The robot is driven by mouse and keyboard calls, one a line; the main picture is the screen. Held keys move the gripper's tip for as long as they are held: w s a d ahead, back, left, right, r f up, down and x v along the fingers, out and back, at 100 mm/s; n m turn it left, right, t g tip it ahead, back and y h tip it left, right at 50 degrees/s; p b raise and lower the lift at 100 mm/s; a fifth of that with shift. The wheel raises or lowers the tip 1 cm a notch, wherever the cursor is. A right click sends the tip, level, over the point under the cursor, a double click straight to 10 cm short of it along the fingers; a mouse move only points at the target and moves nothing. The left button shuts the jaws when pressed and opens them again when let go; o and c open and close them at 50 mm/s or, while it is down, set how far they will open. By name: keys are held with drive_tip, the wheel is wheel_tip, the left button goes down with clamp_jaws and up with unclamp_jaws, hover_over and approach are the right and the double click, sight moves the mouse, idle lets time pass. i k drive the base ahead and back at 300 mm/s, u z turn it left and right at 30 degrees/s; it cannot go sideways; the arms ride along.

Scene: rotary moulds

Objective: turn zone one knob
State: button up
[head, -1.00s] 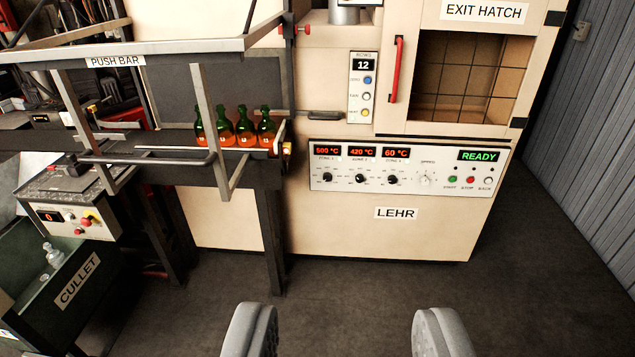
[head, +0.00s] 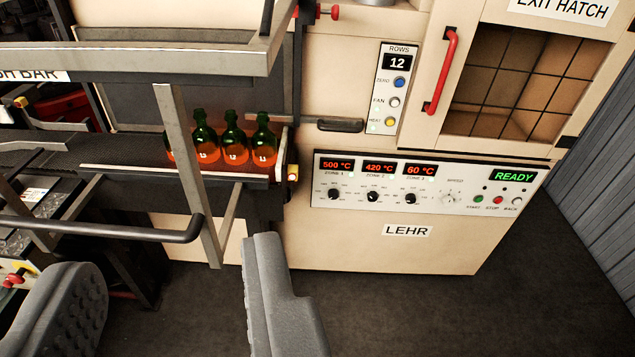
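The zone one knob (head: 333,193) is a small black dial with a white mark, under the red "500 °C" display (head: 336,165). It is the leftmost black knob on the white control panel (head: 300,180) of the cream lehr (head: 340,250). My gripper (head: 172,255) is open and empty, its two grey fingers far apart low in the picture. Both fingers lie left of and below the knob and are apart from it.
The zone two (head: 373,197) and zone three (head: 413,199) knobs sit close by on the right. Green bottles (head: 232,140) stand on a conveyor left of the panel. A metal push bar frame (head: 190,165) reaches forward at left. Floor before the lehr (head: 430,315) is clear.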

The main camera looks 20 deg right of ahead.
sight(332, 193)
drive_tip(key=z, duration=0.4)
drive_tip(key=i, duration=1.25)
drive_tip(key=z, duration=0.65)
